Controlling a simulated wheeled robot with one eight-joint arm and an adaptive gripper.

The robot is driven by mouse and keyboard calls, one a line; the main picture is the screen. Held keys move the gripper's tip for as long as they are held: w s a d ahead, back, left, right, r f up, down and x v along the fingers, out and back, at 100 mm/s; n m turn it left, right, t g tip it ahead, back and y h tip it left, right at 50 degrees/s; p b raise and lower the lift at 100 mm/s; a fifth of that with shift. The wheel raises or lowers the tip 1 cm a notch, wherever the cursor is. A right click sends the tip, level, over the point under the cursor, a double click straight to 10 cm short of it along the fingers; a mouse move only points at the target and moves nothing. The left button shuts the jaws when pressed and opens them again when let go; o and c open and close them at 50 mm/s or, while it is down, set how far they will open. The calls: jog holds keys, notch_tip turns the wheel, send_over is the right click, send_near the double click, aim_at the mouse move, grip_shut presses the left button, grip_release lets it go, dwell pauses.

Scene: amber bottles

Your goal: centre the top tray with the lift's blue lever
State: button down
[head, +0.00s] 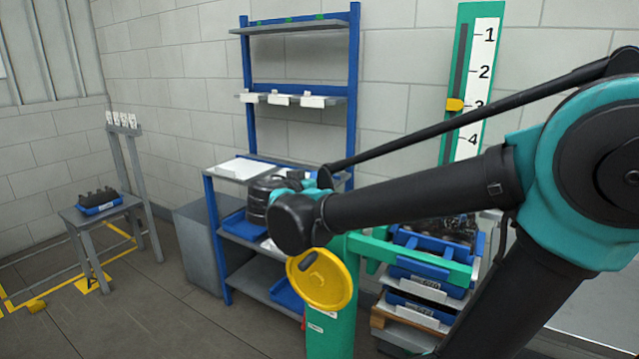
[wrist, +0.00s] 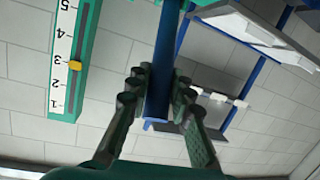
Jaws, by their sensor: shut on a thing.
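My gripper (wrist: 158,85) is shut on the lift's blue lever (wrist: 162,60), which runs between its fingers in the wrist view. In the head view my arm hides the lever and most of my gripper. The lift is green, with a yellow handwheel (head: 322,280) on its front. The top tray (head: 432,241) is blue and holds dark bottles, partly hidden by my arm. It sits within the lift's green frame (head: 415,258); I cannot tell how well it is centred. More blue trays with white labels (head: 420,312) are stacked below.
A green scale (head: 472,90) on the wall has its yellow pointer (head: 455,104) near 3. A blue shelf rack (head: 355,70) stands behind. A grey stand (head: 110,215) at left bears a small blue tray of bottles (head: 98,201).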

jog(key=shift+s+f, duration=0.1)
jog(key=shift+f, duration=0.05)
jog(key=c, duration=1.3)
grip_release()
jog(key=v, duration=1.2)
